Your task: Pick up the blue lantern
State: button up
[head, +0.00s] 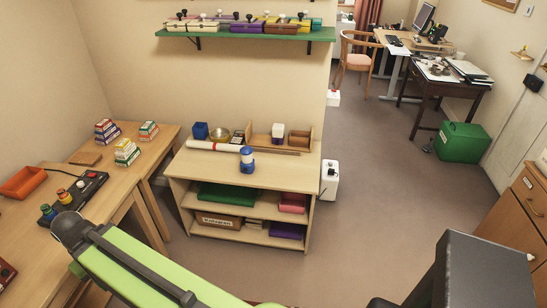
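A small blue lantern (247,158) with a pale band around its middle stands upright on top of a low wooden shelf unit (290,178), near the centre of the view. It stands apart, towards the front of the top board, just in front of a white roll. My green arm link crosses the lower left of the view. I see no gripper fingers, and nothing of mine touches the lantern.
A desk with a black device (80,190) is at left. A green wall shelf (250,34) hangs above. Open floor (385,190) lies to the right, with a green box (462,142) beyond.

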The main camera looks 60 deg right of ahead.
aim_at(247, 162)
jog(key=z, duration=1.75)
jog(key=k, duration=0.9)
jog(key=u, duration=0.1)
jog(key=i, duration=1.2)
jog(key=u, duration=0.75)
jog(key=i, duration=1.4)
jog(key=u, duration=0.3)
